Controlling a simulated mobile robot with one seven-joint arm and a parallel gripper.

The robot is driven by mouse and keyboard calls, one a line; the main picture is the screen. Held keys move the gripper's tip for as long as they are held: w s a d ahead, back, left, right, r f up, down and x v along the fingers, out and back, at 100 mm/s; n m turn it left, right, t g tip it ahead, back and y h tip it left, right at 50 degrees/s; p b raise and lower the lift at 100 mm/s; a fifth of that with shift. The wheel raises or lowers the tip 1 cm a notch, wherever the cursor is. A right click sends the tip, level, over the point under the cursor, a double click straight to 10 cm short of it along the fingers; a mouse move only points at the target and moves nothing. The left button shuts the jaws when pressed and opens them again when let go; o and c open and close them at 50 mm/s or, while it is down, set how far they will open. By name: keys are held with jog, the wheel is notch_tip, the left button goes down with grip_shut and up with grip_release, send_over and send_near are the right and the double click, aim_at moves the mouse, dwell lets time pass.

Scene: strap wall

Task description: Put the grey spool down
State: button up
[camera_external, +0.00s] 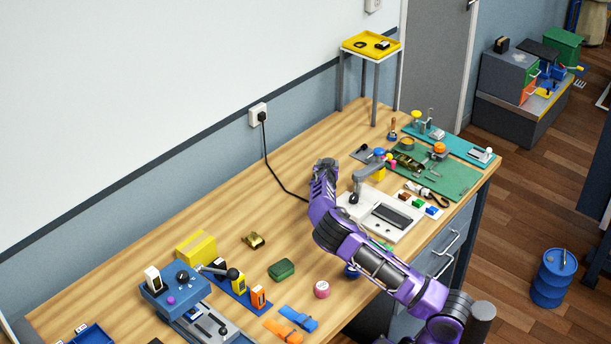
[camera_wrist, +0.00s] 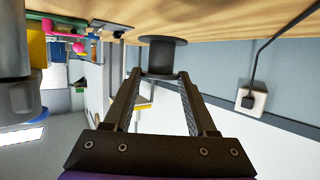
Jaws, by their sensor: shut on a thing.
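The grey spool (camera_wrist: 163,57) is dark, with a wide flange at each end. In the wrist view, which is upside down, it sits between the fingertips of my gripper (camera_wrist: 161,76). The gripper is shut on it. One flange is close to the wooden bench top (camera_wrist: 215,22); I cannot tell whether it touches. In the external view my purple arm reaches over the bench (camera_external: 285,209) toward the wall side, and the spool and fingertips are hidden behind it.
A white-based device (camera_external: 378,222) stands just right of my arm. A black cord runs from the wall socket (camera_external: 258,115) down to the bench near my wrist. A yellow box (camera_external: 196,248), brass piece (camera_external: 253,240) and green case (camera_external: 281,270) lie left. Bare wood lies between them and the cord.

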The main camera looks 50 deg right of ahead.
jog(key=shift+d+r+m+g+h, duration=0.3)
jog(key=shift+r+m+g, duration=0.1)
jog(key=shift+r, duration=0.1)
jog(key=shift+d+r+m+g+h, duration=0.2)
jog(key=shift+d+r+m+g, duration=0.1)
jog(key=shift+r+m, duration=0.15)
jog(key=shift+s+d+r+m+g+h+b, duration=0.15)
jog(key=shift+r+m+g+h+b, duration=0.15)
jog(key=shift+r+m+g, duration=0.25)
jog(key=shift+s+d+r+m+g+h+b, duration=0.1)
jog(key=shift+r+m+g+h+b, duration=0.15)
jog(key=shift+r+g, duration=0.4)
notch_tip(320, 180, down, 10)
jog(key=shift+r, duration=0.2)
jog(key=o, duration=1.4)
jog(key=shift+c, duration=0.2)
jog(key=b+v, duration=0.1)
jog(key=v, duration=1.1)
jog(key=shift+r, duration=0.1)
